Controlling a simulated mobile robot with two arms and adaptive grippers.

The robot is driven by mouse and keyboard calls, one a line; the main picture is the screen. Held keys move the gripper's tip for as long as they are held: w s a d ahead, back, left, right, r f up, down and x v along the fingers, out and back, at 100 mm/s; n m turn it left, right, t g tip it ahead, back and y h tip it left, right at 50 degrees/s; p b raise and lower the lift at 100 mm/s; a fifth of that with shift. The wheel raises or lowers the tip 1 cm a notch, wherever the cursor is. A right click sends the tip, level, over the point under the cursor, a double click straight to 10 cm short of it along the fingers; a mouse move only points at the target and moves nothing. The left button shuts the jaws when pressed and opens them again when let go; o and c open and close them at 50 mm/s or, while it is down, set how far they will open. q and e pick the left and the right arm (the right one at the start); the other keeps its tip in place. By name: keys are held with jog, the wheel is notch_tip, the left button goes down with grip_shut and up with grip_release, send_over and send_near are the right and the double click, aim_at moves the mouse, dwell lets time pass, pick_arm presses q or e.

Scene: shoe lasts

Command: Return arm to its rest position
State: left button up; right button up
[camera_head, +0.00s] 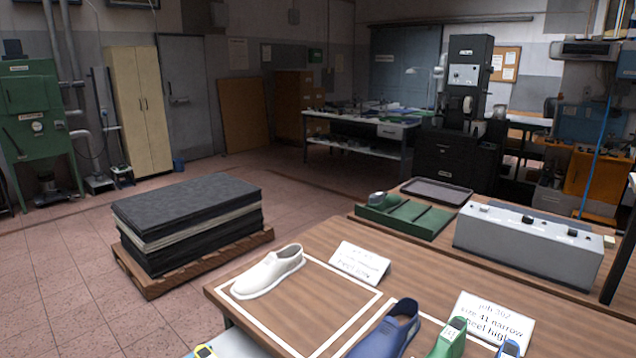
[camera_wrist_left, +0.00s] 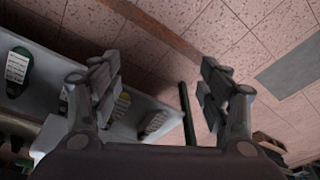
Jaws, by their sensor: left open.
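My left gripper shows in the left wrist view (camera_wrist_left: 160,88), its two fingers spread apart with nothing between them. Beyond the fingers are the tiled floor and a grey surface (camera_wrist_left: 35,100) bearing a dark green item (camera_wrist_left: 17,66) and other small items. Neither of my grippers shows in the head view. There, a white shoe-shaped piece (camera_head: 269,272) lies inside a white outline on the wooden table (camera_head: 420,262). A blue one (camera_head: 387,333) and a green one (camera_head: 449,338) are at the front edge of the picture.
Two printed cards (camera_head: 359,262) (camera_head: 493,320) stand on the table. A green tray (camera_head: 407,217), a dark tray (camera_head: 437,192) and a long grey box (camera_head: 528,243) are behind them. A stack of dark sheets (camera_head: 190,215) rests on a wooden pallet at left. Floor around the pallet is clear.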

pick_arm(q)
jog(key=s+f+g, duration=0.1)
jog(key=s+f, duration=0.2)
jog(key=f, duration=0.6)
jog(key=s+f, duration=0.4)
jog(key=f, duration=0.4)
jog(key=s+a+f, duration=0.3)
jog(key=s+f, duration=0.7)
jog(key=s, duration=0.3)
jog(key=shift+a+g, duration=0.2)
jog(key=shift+g, duration=0.2)
